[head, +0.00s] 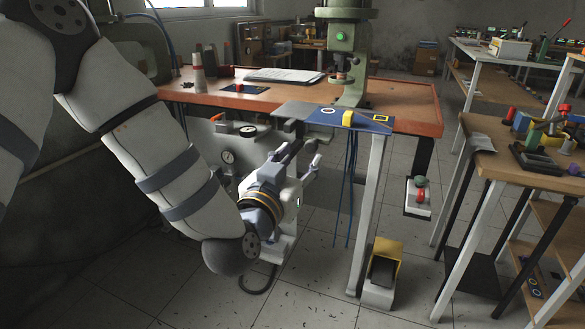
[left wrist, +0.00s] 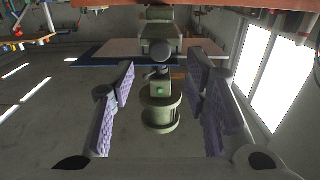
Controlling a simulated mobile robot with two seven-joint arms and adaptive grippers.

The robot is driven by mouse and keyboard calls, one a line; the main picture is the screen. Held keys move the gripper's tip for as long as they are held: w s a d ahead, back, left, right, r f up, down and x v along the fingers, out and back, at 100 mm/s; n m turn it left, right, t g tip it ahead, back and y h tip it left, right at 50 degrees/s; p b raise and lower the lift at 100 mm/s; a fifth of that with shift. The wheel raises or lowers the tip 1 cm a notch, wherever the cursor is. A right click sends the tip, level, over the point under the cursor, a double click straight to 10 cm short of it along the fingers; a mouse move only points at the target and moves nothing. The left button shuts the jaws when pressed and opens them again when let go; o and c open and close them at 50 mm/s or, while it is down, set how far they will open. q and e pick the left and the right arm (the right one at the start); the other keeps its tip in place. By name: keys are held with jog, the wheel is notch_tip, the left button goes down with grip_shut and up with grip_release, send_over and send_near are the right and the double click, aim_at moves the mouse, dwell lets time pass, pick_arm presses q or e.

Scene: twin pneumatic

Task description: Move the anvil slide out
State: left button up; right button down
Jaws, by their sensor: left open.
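A green press (head: 347,60) stands on the red-edged bench (head: 405,98). A flat grey plate (head: 292,108) juts out at the bench's front edge, left of a blue panel. A dark block shows under the plate; I cannot tell for sure which part is the anvil slide. My left gripper (head: 302,153) is open and empty, below and in front of the bench edge. In the left wrist view, which looks upside down, a round dark knob (left wrist: 160,51) lies between and beyond the open fingers (left wrist: 160,100), in line with the green press (left wrist: 161,112). No contact shows.
The blue panel (head: 352,119) with a yellow part overhangs the bench front; blue hoses hang below it. A yellow-covered pedal (head: 384,262) is on the floor. A pressure gauge (head: 228,157) is beneath the bench. A side table (head: 500,165) with tools stands right. Floor between is clear.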

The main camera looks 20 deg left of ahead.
pick_arm(q)
jog(key=s, duration=0.4)
jog(key=shift+s, duration=0.3)
jog(key=s+f+g+h+p, duration=0.1)
jog(key=s+f+g, duration=0.5)
jog(key=f, duration=0.6)
jog(key=s+f+g, duration=0.3)
jog(key=s+f, duration=0.5)
jog(key=f, duration=0.3)
jog(key=s+a+f+g, duration=0.1)
jog(key=s+f+g, duration=0.2)
jog(key=s, duration=0.6)
jog(key=s+a+f+g+y, duration=0.1)
jog(key=s+a+f+g, duration=0.1)
jog(key=s, duration=0.8)
jog(key=s+a+f+g, duration=0.2)
jog(key=s+f+g, duration=0.3)
jog(key=s, duration=0.5)
jog(key=shift+s+n+g+y+p, duration=0.25)
jog(key=shift+n+g+p, duration=0.2)
jog(key=shift+g, duration=0.35)
pick_arm(e)
jog(key=shift+w+r+t, duration=0.5)
jog(key=shift+w+r, duration=0.65)
jog(key=shift+w, duration=0.05)
pick_arm(q)
jog(key=shift+w+a, duration=0.1)
jog(key=shift+w, duration=0.05)
